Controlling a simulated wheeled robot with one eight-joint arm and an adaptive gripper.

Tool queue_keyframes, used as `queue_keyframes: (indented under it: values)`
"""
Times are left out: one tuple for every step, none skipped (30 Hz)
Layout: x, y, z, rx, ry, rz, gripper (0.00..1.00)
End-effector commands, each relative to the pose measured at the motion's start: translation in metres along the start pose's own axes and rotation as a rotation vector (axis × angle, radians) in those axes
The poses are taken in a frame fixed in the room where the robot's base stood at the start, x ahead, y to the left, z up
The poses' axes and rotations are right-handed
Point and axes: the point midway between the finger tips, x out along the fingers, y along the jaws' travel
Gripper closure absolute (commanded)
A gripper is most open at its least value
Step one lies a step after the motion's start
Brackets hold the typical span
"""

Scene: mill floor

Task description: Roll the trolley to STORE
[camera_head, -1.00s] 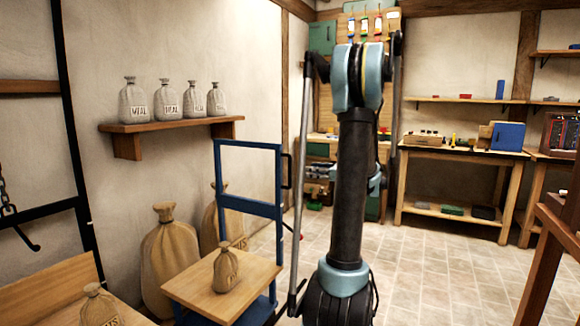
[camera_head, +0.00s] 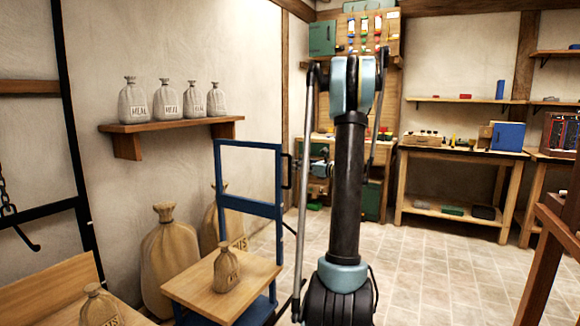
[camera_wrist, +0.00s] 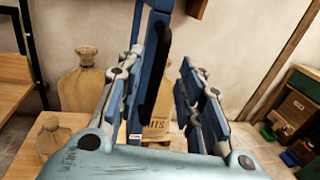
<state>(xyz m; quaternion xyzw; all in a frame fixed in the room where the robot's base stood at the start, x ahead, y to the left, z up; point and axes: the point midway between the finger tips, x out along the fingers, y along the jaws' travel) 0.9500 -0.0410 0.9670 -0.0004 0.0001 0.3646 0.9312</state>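The trolley has a blue frame (camera_head: 250,208) and a wooden deck (camera_head: 190,287), and stands left of my arm. A small tied sack (camera_head: 227,267) sits upright on the deck. A dark handle (camera_head: 287,171) juts from the frame's right upright. My gripper (camera_head: 308,168) is beside this handle, partly hidden by my own arm. In the wrist view my gripper (camera_wrist: 162,66) is open, with the black handle (camera_wrist: 163,52) between its fingers, closer to the left finger. I cannot tell if they touch. No STORE sign is readable.
Large sacks (camera_head: 170,262) stand on the floor behind the trolley against the wall. A wooden bench (camera_head: 50,285) is at the left. A wall shelf (camera_head: 170,125) holds several labelled sacks. Workbenches (camera_head: 460,155) line the back. Tiled floor (camera_head: 430,270) is free to the right.

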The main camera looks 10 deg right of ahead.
Motion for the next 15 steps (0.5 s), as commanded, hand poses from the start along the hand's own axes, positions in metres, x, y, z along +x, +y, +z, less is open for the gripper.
queue_keyframes:
  values:
    - [0.01,0.001,0.0,0.0,0.0,0.003,0.66]
    - [0.015,0.001,0.0,0.0,0.0,0.004,0.66]
    - [0.022,0.0,0.0,0.0,0.0,0.003,0.66]
    - [0.027,0.0,0.0,0.0,0.0,0.002,0.66]
    - [0.032,0.001,0.0,0.0,0.0,0.003,0.66]
    - [0.038,0.001,0.0,0.0,0.0,0.003,0.66]
    - [0.042,0.001,0.0,0.0,0.0,0.002,0.66]
    - [0.045,0.0,0.0,0.0,0.0,0.002,0.66]
    - [0.05,0.001,0.0,0.0,0.0,0.002,0.66]
    - [0.053,0.001,0.0,0.0,0.0,0.003,0.66]
    - [0.056,0.0,0.0,0.0,0.0,0.002,0.66]
    - [0.059,0.0,0.0,0.0,0.0,0.001,0.66]
    - [0.061,0.0,0.0,0.0,0.0,0.0,0.66]
    - [0.062,0.0,0.0,0.0,0.0,0.0,0.66]
    - [0.064,0.0,0.0,0.0,0.0,0.0,0.66]
